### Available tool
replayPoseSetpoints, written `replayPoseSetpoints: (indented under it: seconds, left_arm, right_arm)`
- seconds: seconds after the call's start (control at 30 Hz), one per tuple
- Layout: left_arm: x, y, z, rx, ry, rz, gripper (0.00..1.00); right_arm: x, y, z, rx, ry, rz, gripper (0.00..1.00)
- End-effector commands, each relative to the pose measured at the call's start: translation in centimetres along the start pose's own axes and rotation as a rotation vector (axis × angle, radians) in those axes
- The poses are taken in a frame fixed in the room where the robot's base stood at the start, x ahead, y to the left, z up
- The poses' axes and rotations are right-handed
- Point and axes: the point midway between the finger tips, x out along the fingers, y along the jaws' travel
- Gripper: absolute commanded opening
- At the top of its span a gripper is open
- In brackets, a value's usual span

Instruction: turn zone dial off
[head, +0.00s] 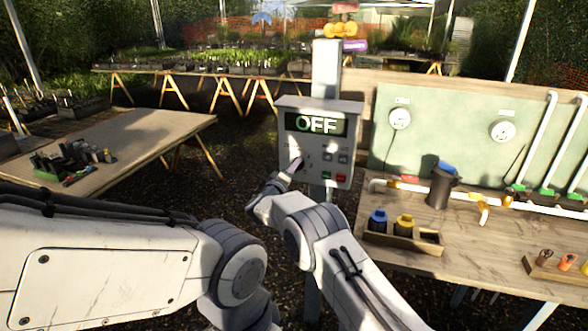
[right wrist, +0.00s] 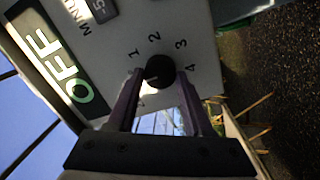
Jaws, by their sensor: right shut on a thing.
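The grey control box (head: 318,135) is mounted on a post in the middle of the head view. Its display (head: 316,124) reads OFF in light letters and also shows in the right wrist view (right wrist: 62,66). The zone dial (right wrist: 160,70) is a round black knob, with numbers 1 to 4 visible around it. My right gripper (right wrist: 159,76) has one finger on each side of the dial and is shut on it. In the head view the right gripper (head: 295,166) reaches the box front and hides the dial. My left gripper is out of view.
Right of the box stands a wooden bench (head: 420,240) with white pipes, a dark cup (head: 441,187) and a wooden tray holding a blue and a yellow cap. A table (head: 130,140) with small items stands at left. Buttons sit beside the dial on the box.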

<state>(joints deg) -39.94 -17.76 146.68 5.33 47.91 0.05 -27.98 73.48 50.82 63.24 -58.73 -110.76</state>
Motion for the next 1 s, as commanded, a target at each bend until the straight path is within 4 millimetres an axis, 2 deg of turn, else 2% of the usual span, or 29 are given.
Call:
replayPoseSetpoints:
  seconds: [0.43, 0.47, 0.5, 0.53, 0.87, 1.0]
  left_arm:
    - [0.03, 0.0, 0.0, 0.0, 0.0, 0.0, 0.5]
    - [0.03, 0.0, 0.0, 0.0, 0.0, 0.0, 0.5]
    - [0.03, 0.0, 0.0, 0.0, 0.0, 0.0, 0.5]
    - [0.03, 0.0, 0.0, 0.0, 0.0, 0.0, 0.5]
    - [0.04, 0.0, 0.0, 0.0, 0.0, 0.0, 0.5]
    - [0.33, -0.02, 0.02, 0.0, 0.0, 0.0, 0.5]
  right_arm:
    - [-0.09, -0.38, 0.25, -0.016, -0.003, -0.005, 0.0]
    - [-0.09, -0.38, 0.25, -0.016, -0.003, -0.005, 0.55]
    - [-0.09, -0.38, 0.26, -0.015, -0.003, -0.005, 0.7]
    - [-0.08, -0.37, 0.25, -0.015, -0.003, -0.005, 0.81]
    - [-0.09, -0.13, 0.08, -0.012, -0.001, -0.001, 0.81]
    - [-0.84, -0.16, 0.04, -0.013, 0.0, -0.001, 0.81]
